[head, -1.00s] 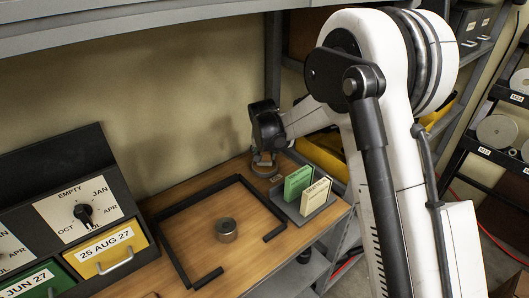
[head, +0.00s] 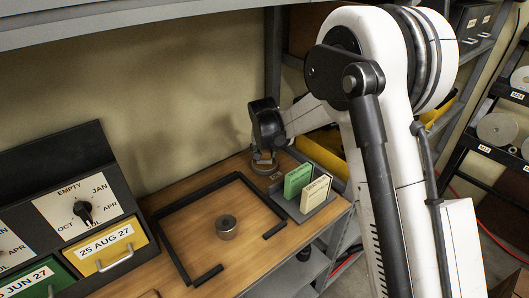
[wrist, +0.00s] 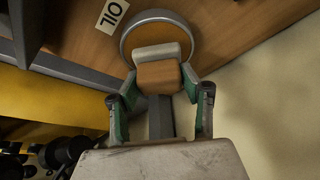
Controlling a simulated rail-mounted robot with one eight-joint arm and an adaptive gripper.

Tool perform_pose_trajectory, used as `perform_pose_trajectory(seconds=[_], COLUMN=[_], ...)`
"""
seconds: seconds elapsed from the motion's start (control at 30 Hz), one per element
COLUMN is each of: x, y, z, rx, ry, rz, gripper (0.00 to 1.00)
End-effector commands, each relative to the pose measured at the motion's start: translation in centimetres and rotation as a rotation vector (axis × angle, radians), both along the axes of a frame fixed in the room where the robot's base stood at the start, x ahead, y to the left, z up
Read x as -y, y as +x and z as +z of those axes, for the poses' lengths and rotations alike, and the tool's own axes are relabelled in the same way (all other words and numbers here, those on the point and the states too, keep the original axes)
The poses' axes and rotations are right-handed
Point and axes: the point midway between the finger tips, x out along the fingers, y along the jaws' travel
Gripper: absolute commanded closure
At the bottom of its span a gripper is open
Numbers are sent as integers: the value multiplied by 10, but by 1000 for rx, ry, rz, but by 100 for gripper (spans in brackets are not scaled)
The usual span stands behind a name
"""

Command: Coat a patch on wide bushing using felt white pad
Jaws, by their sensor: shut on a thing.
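The wide bushing (head: 226,227) is a short metal cylinder with a central hole, upright on the wooden bench in the head view. My gripper (wrist: 160,86) is shut on the felt white pad (wrist: 157,51), whose tan block (wrist: 158,76) sits between the two green-lined fingers. The pad is over a round metal dish (wrist: 134,32) beside an "OIL" label (wrist: 112,13); I cannot tell whether it touches the dish's inside. In the head view my gripper (head: 265,162) is at the bench's back right, well away from the bushing.
Black bars (head: 186,190) form a partial frame around the bushing, with gaps at the front. A grey holder (head: 305,214) with a green card (head: 297,180) and a cream card (head: 316,194) stands near my gripper. Drawers with dials (head: 106,249) stand at left.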

Motion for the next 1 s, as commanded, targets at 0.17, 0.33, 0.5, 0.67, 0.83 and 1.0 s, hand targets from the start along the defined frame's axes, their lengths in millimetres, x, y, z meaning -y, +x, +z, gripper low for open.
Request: perform_pose_trajectory(seconds=[0.17, 0.33, 0.5, 0.67, 0.83, 1.0], x=[0, 0, 0, 0, 0, 0], y=[0, 0, 0, 0, 0, 0], z=[-2, -4, -6, -7, -7, -7], rx=[0, 0, 0, 0, 0, 0], ry=[0, 0, 0, 0, 0, 0], rz=[0, 0, 0, 0, 0, 0], gripper=[82, 82, 82, 82, 82, 82])
